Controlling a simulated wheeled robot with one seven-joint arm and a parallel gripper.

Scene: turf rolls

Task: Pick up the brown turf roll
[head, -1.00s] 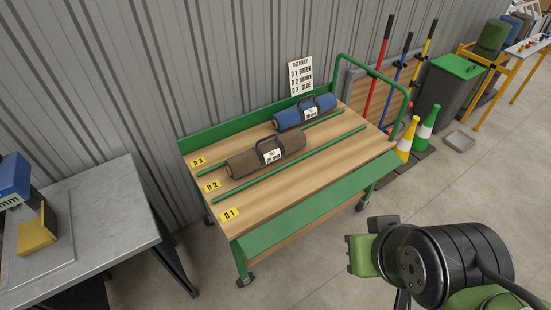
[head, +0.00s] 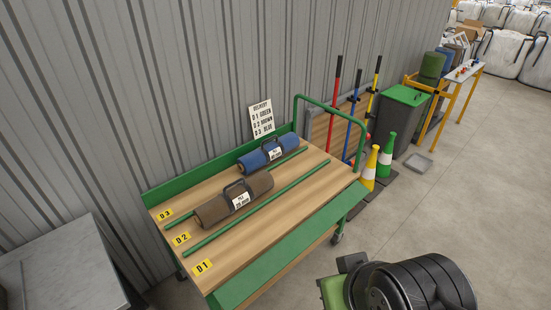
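The brown turf roll (head: 234,199) lies on the wooden deck of a green-framed cart (head: 262,250), in the D2 lane between two green rails. It has a dark carry handle on top and a white label on its side. A blue turf roll (head: 268,153) with a similar handle and label lies behind it in the D3 lane. The D1 lane in front is empty. Part of my arm, black and green, shows at the bottom right, well apart from the rolls. The end near the green block (head: 336,292) is cut off by the frame, so its opening cannot be seen.
A delivery sign (head: 262,119) reads D1 green, D2 brown, D3 blue. A grey table (head: 60,270) stands left of the cart. A yellow rack (head: 440,88) holds more rolls. Open floor lies at right.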

